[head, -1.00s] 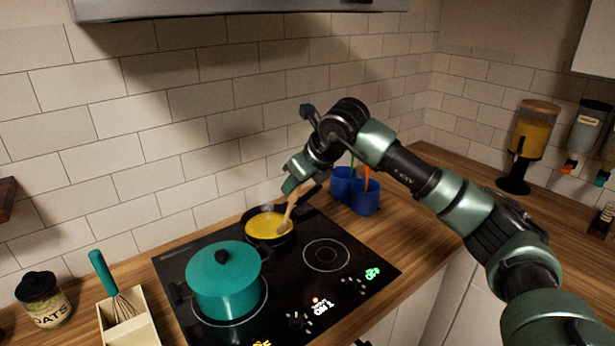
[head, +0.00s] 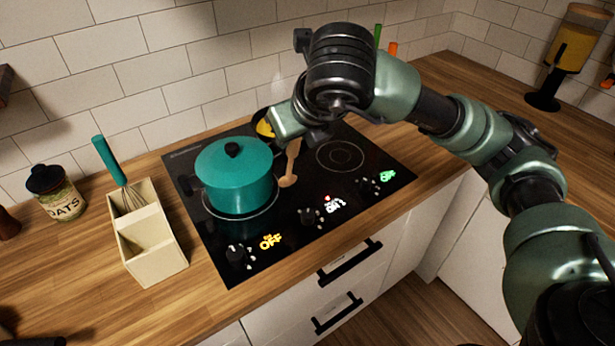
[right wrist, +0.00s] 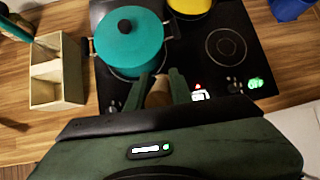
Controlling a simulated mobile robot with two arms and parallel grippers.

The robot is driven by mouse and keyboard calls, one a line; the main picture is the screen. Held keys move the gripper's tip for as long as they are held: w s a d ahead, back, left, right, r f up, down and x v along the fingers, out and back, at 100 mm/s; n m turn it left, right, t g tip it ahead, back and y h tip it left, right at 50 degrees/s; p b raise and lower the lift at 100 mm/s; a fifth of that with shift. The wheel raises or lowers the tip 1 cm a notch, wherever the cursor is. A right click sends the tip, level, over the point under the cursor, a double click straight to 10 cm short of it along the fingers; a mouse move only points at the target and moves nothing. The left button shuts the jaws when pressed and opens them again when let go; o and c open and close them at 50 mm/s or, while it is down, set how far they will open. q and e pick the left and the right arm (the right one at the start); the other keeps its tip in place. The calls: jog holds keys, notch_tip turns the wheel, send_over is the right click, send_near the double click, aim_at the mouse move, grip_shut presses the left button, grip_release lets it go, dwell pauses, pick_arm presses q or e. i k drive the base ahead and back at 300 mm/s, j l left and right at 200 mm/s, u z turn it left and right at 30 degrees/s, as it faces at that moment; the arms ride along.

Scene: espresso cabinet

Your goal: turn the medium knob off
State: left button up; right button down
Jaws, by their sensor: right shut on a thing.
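The black cooktop (head: 290,225) has three front knobs. The middle knob (head: 308,217) has a white label (head: 335,205) with a red light, too blurred to read now. The left knob (head: 236,256) has a yellow OFF label (head: 271,241); the right knob (head: 364,186) has a green label (head: 388,176). My right gripper (head: 292,130) is shut on a wooden spoon (head: 290,165), whose head hangs over the cooktop right of the teal pot (head: 233,180). The spoon also shows between the fingers in the right wrist view (right wrist: 158,92). My left gripper is not in view.
A pan with yellow contents (head: 264,128) stands at the back, mostly hidden by my gripper. A utensil box (head: 150,250) with a teal-handled whisk (head: 110,160) and an oats jar (head: 55,192) stand left.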

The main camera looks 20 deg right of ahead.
aim_at(308, 215)
jog(key=k+j+z, duration=0.1)
jog(key=z, duration=0.35)
jog(key=k+j+z, duration=0.1)
jog(key=z, duration=0.4)
jog(key=k+z, duration=0.2)
jog(key=z, duration=0.25)
jog(key=k, duration=0.2)
